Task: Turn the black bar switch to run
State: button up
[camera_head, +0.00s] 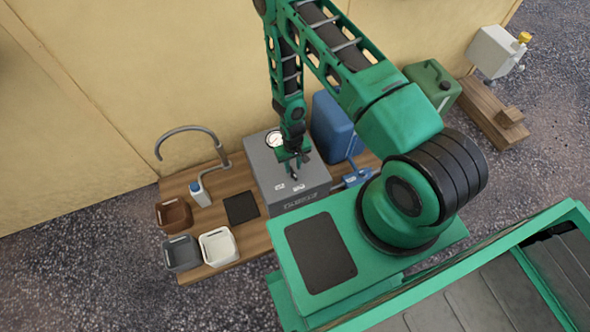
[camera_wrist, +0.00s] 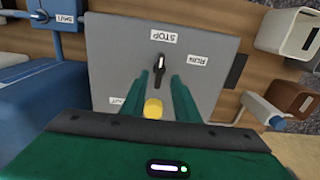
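The black bar switch (camera_wrist: 160,66) sits on the grey panel of a box (camera_wrist: 110,55), with its white mark pointing to the STOP label (camera_wrist: 166,36). A RUN label (camera_wrist: 197,60) lies to its right in the wrist view. My gripper (camera_wrist: 161,75) is open, with its green fingers apart on either side of the bar's lower end. I cannot tell whether they touch it. In the head view my gripper (camera_head: 292,172) hangs over the grey box (camera_head: 315,185) and hides most of the switch.
A yellow part (camera_wrist: 153,108) shows between my fingers. A gauge (camera_head: 274,139) stands at the box's back. A blue container (camera_head: 334,124) and a blue fitting (camera_head: 356,178) are to its right. A tap (camera_head: 190,130), a bottle (camera_head: 200,192) and a white tub (camera_head: 218,247) are to its left.

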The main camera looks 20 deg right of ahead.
aim_at(293, 172)
jog(key=shift+f, duration=2)
